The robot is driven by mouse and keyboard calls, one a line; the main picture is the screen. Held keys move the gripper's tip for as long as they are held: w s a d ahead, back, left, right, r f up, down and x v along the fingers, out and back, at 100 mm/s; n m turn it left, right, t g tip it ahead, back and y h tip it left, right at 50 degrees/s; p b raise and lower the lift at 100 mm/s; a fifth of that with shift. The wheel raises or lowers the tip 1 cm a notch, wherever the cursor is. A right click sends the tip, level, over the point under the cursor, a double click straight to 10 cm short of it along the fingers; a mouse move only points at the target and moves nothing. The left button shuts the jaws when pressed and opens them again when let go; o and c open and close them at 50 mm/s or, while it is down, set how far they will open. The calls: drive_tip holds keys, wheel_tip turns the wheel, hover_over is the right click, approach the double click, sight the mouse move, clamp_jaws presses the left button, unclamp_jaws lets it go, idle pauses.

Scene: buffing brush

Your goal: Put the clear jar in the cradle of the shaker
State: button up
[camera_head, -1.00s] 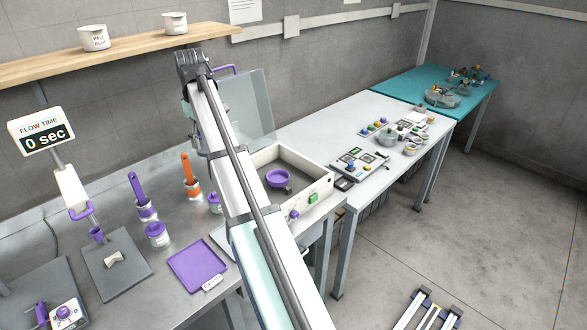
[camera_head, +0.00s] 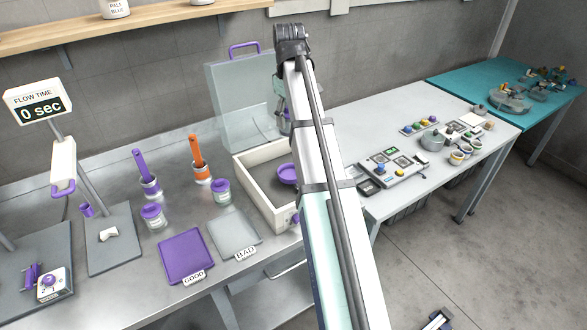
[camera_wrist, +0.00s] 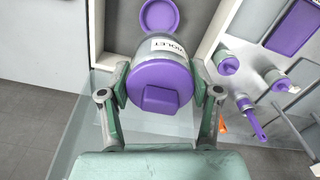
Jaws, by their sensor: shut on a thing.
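My gripper (camera_wrist: 160,82) is shut on a jar (camera_wrist: 153,50) with a purple lid and a label that seems to read "VIOLET". In the wrist view the lid faces the camera, with one finger on each side. The shaker is a cream open box (camera_head: 250,172) with a raised clear cover (camera_head: 232,115). Its round purple cradle (camera_head: 287,173) is partly behind my arm in the head view. In the wrist view the cradle (camera_wrist: 160,14) shows empty, just beyond the held jar. In the head view my arm largely hides the gripper and jar, near the cover's right side.
Two purple-lidded jars (camera_head: 153,217) (camera_head: 221,192) stand left of the shaker. Pots with a purple brush (camera_head: 148,183) and an orange brush (camera_head: 201,172) stand behind them. A purple GOOD tray (camera_head: 187,255) and grey BAD tray (camera_head: 234,232) lie in front. The raised cover stands beside my arm.

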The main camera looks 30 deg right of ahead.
sight(290, 129)
wheel_tip(290, 129, down, 17)
drive_tip(key=p, duration=0.4)
drive_tip(key=shift+r, duration=0.15)
drive_tip(key=o, duration=1.3)
wheel_tip(290, 129, up, 12)
drive_tip(key=b, duration=0.3)
